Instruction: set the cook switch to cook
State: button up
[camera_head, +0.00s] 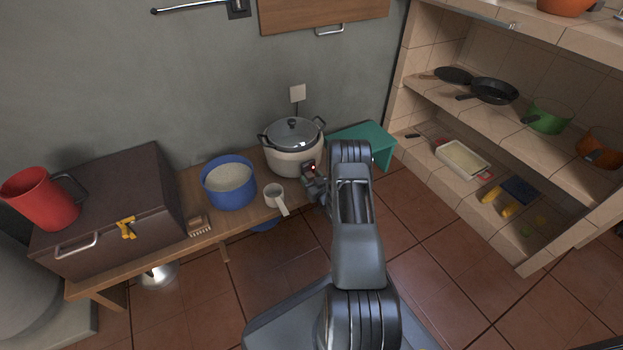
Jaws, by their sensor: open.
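A white rice cooker (287,160) with a lidded steel pot top stands at the right end of the low wooden bench, against the wall. A small red light shows on its front right side. The cook switch is not clearly seen; my arm and gripper are close to that part of the cooker. My gripper (310,182) is at the cooker's front right side, small and partly hidden by my arm. It is open, with nothing seen between its fingers. I cannot tell whether it touches the cooker.
A blue pot (229,194) and a white scoop (275,197) stand on the bench left of the cooker. A brown box (115,200) with a red jug (42,199) is further left. A green stool (372,140) is behind my arm. Tiled shelves (420,170) stand right; floor between is clear.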

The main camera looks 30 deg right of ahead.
jog(key=shift+s, duration=0.1)
jog(key=s+p, duration=0.4)
jog(key=s, duration=0.9)
jog(key=shift+s+a+p, duration=0.3)
jog(key=shift+a+p, duration=0.1)
jog(key=shift+r, duration=0.1)
